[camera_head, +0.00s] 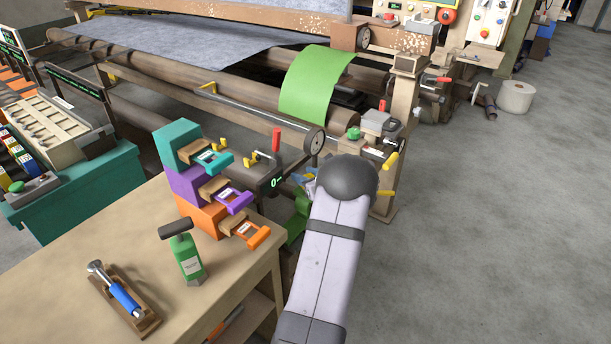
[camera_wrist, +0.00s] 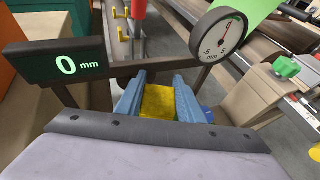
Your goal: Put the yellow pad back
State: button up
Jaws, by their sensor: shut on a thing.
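The yellow pad (camera_wrist: 157,101) sits between the two blue fingers of my gripper (camera_wrist: 158,92) in the wrist view. My gripper is shut on it, and the fingers cover its sides. Just beyond and above the fingers, a dark bar carries a round dial (camera_wrist: 218,35) and a display (camera_wrist: 62,63) reading 0 mm. In the head view my gripper (camera_head: 309,184) is mostly hidden behind my own wrist, beside the gauge near the end of the roller machine. I cannot make out the pad there.
Teal (camera_head: 178,142), purple (camera_head: 186,184) and orange (camera_head: 200,214) boxes with pulled-out drawers stand on the wooden table (camera_head: 75,262) at left. Green felt (camera_head: 314,84) hangs over rollers.

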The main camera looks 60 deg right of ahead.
jog(key=o, duration=1)
jog(key=shift+r+p, duration=0.75)
jog(key=shift+p, duration=0.25)
jog(key=b+v, duration=0.2)
jog(key=v, duration=1)
jog(key=shift+f, duration=0.1)
